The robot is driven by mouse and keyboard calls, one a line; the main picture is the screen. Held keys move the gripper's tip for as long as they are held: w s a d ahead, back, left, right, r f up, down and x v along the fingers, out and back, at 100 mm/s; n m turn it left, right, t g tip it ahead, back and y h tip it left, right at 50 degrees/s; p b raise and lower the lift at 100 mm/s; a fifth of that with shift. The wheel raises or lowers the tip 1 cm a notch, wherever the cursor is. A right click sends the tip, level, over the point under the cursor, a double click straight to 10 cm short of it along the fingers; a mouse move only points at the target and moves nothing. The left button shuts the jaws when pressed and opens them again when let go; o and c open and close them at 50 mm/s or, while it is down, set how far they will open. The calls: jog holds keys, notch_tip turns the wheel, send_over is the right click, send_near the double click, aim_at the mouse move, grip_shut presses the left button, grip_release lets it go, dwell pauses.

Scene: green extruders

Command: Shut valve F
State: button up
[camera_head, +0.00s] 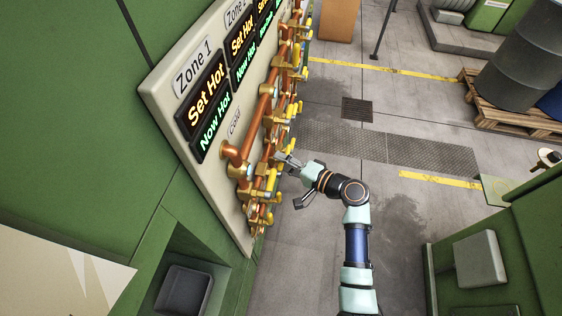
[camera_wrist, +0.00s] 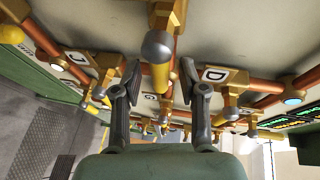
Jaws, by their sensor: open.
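My gripper (camera_wrist: 160,72) is open. In the wrist view its two dark fingers stand left and right of a yellow valve handle (camera_wrist: 160,76) below a rounded grey end (camera_wrist: 158,46). Gaps show on both sides, and I cannot tell how deep the handle sits between the fingers. Plates with letters like J (camera_wrist: 78,58) and D (camera_wrist: 214,75) show nearby. I cannot read an F on any plate, so I cannot tell which valve is F. In the head view my gripper (camera_head: 287,161) is at the valve bank (camera_head: 264,115), partly merging with its pipes.
Copper pipes with several yellow handles crowd the panel (camera_head: 165,88), which has lit zone displays (camera_head: 208,104). Green machine walls stand left and at lower right. A drum (camera_head: 522,75) stands on a pallet (camera_head: 510,118) farther off.

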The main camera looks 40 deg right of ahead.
jog(key=shift+w+a, duration=0.1)
jog(key=shift+w, duration=0.3)
grip_shut()
